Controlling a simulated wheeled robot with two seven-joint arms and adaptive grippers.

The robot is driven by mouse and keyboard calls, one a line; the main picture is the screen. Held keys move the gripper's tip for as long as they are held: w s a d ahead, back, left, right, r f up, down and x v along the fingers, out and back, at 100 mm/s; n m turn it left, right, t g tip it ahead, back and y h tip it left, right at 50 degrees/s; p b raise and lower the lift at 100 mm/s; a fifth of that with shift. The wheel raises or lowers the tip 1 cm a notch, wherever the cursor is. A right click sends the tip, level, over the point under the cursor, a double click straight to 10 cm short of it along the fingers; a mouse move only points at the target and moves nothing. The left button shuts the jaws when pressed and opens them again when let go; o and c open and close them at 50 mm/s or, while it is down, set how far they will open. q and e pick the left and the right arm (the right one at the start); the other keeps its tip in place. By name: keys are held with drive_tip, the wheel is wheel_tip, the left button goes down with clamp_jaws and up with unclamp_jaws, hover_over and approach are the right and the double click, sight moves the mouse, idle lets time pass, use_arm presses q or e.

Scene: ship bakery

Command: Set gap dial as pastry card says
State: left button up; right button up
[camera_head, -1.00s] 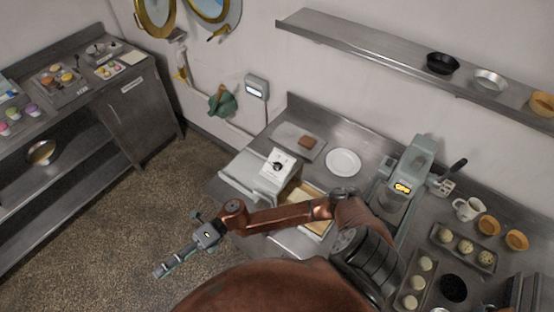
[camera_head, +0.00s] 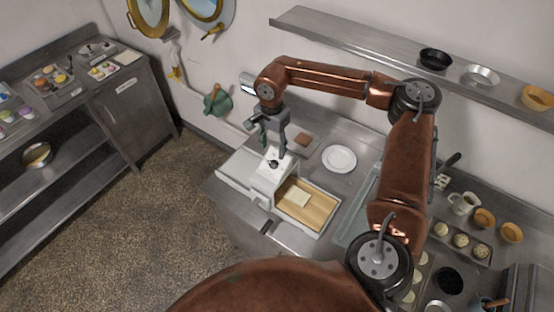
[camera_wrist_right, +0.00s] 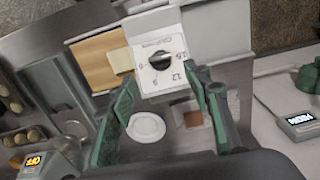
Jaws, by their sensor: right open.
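The gap dial is a black knob (camera_head: 272,163) on the white numbered face of a pale grey machine (camera_head: 238,178). In the right wrist view the black dial (camera_wrist_right: 160,60) sits ahead between my fingers, with numbers around it; its exact setting is hard to read. My right gripper (camera_head: 270,146) hangs fingers down just above the dial. Its two green-padded fingers (camera_wrist_right: 162,92) are spread and nothing is between them. I cannot pick out a pastry card for certain. A lit wall display (camera_wrist_right: 302,119) has text too small to read surely. My left gripper is out of view.
A wooden board (camera_head: 318,210) with a pale dough piece (camera_head: 299,198) lies beside the dial. A white plate (camera_head: 339,158) and a brown square (camera_head: 303,139) lie behind. My right arm spans over the counter's right part. A shelf (camera_head: 380,50) runs along the wall.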

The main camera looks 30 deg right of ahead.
sight(272, 162)
drive_tip(key=shift+a+f+p, duration=0.1)
drive_tip(key=shift+f+p, duration=0.6)
drive_tip(key=shift+f, duration=2.9)
drive_tip(key=c, duration=1.2)
